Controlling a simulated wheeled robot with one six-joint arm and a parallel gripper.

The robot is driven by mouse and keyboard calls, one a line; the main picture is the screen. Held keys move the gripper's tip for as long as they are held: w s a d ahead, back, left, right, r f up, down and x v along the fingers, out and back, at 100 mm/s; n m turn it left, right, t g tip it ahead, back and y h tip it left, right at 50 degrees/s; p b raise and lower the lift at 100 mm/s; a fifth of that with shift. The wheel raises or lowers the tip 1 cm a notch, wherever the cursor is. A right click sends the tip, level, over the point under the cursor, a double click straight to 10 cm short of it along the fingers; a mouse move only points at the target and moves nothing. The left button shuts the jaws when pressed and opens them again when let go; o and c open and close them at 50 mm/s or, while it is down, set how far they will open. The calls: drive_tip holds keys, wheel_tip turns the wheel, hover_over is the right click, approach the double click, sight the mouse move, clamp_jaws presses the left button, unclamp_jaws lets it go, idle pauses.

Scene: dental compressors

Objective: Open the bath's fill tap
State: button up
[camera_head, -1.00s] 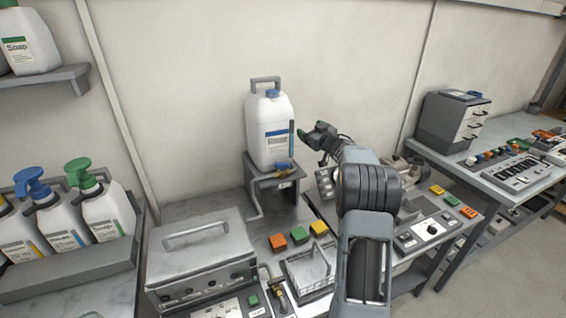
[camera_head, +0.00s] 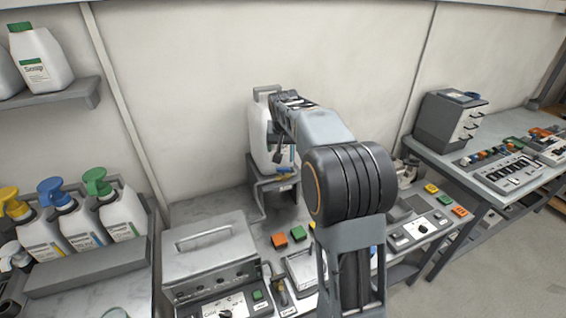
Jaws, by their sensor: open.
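A white jug (camera_head: 259,135) with a handle stands on a grey raised stand (camera_head: 264,187) against the wall. A small tap with a blue handle and brass-coloured body (camera_head: 285,171) shows at the jug's foot, at the front of the stand. A lidded metal bath (camera_head: 208,248) stands on the bench, lower left of the stand. My gripper (camera_head: 277,152) is open in front of the jug, above the blue-handled tap. My arm hides part of the jug; the fingertips are small, and contact cannot be told.
Orange (camera_head: 279,240) and green (camera_head: 298,234) blocks lie on the bench right of the bath, near a wire basket (camera_head: 301,268) partly behind my arm. Pump bottles (camera_head: 122,210) stand in a rack at left. A control panel (camera_head: 421,229) is at right.

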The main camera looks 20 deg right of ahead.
sight(284, 169)
drive_tip(key=p+x, duration=0.3)
drive_tip(key=x, duration=1)
drive_tip(key=shift+a+f, duration=0.15)
drive_tip(key=shift+f, duration=0.2)
drive_tip(key=c, duration=0.9)
drive_tip(key=n+y+b, duration=0.1)
drive_tip(key=n+b, duration=0.1)
drive_tip(key=n, duration=0.1)
drive_tip(key=shift+f+n+y, duration=0.1)
drive_tip(key=shift+n+y, duration=0.2)
drive_tip(key=shift+n, duration=0.1)
drive_tip(key=shift+n+b, duration=0.3)
drive_tip(key=shift+n, duration=0.1)
